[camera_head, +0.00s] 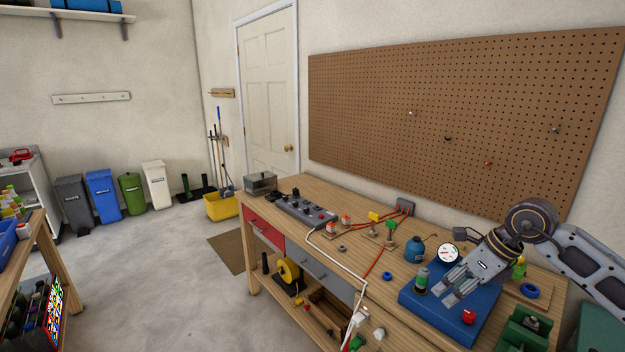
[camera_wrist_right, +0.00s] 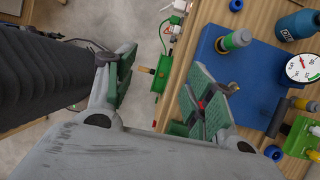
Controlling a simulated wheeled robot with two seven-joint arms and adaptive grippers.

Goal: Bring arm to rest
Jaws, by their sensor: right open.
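My right gripper (camera_head: 456,291) is over the blue base board (camera_head: 419,311) on the right part of the workbench, its arm coming in from the right. In the right wrist view the two green-padded fingers (camera_wrist_right: 158,88) are spread apart with nothing between them. A green and grey cylinder (camera_head: 421,280) stands on the board just left of the gripper. A round white gauge (camera_head: 448,253) is behind it, and a red knob (camera_head: 469,316) is on the board to its right. My left gripper is out of view.
A green device (camera_head: 522,330) is at the front right. A pegboard (camera_head: 450,110) hangs on the wall behind. The floor (camera_head: 160,270) at left is open.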

